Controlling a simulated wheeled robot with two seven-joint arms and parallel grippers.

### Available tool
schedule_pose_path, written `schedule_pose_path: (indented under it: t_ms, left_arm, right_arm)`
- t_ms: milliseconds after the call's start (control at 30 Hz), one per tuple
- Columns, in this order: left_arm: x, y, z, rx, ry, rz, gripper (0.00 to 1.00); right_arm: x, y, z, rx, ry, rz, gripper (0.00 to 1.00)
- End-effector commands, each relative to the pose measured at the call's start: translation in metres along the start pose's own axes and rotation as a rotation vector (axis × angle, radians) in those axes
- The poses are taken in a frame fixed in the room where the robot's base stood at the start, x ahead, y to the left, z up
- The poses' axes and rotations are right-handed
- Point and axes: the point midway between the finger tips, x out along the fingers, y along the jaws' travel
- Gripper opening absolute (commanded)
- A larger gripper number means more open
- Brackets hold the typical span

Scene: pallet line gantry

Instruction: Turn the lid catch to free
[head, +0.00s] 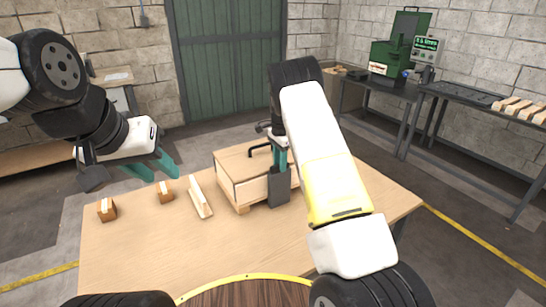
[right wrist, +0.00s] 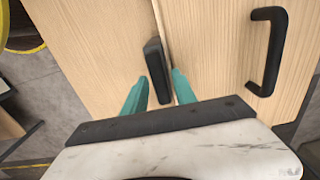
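A pale wooden box (head: 228,190) stands on the table, with a black bar handle (right wrist: 270,45) on its lid (right wrist: 215,40). The dark lid catch (right wrist: 157,70) shows in the right wrist view, long and narrow, lying roughly along the seam at the lid's edge. My right gripper (right wrist: 159,90) is open, its teal fingers on either side of the catch's near end; I cannot tell whether they touch it. In the head view my right arm and gripper hide the catch. My left gripper (head: 155,168) is open and empty, above the table's left part.
On the wooden table (head: 150,250), left of the box, are two small brown blocks (head: 107,210) (head: 166,191) and a pale wooden piece (head: 200,197). The table's front left is clear. Dark workbenches (head: 450,95) stand at the right, beyond a floor gap.

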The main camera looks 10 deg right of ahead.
Motion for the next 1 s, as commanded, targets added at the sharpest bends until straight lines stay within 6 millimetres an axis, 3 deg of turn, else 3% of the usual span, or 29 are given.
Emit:
schedule_pose_path:
  t_ms: [367,800,1000]
  left_arm:
    - [0.000,0.000,0.000,0.000,0.000,0.000,0.36]
    - [0.000,0.000,0.000,0.000,0.000,0.000,0.36]
    - [0.000,0.000,0.000,0.000,0.000,0.000,0.36]
  right_arm:
    - [-0.002,0.000,0.000,-0.001,-0.001,0.001,0.42]
    - [-0.067,-0.001,0.000,-0.001,0.000,-0.001,0.42]
    - [-0.077,0.000,0.000,-0.001,-0.001,0.002,0.42]
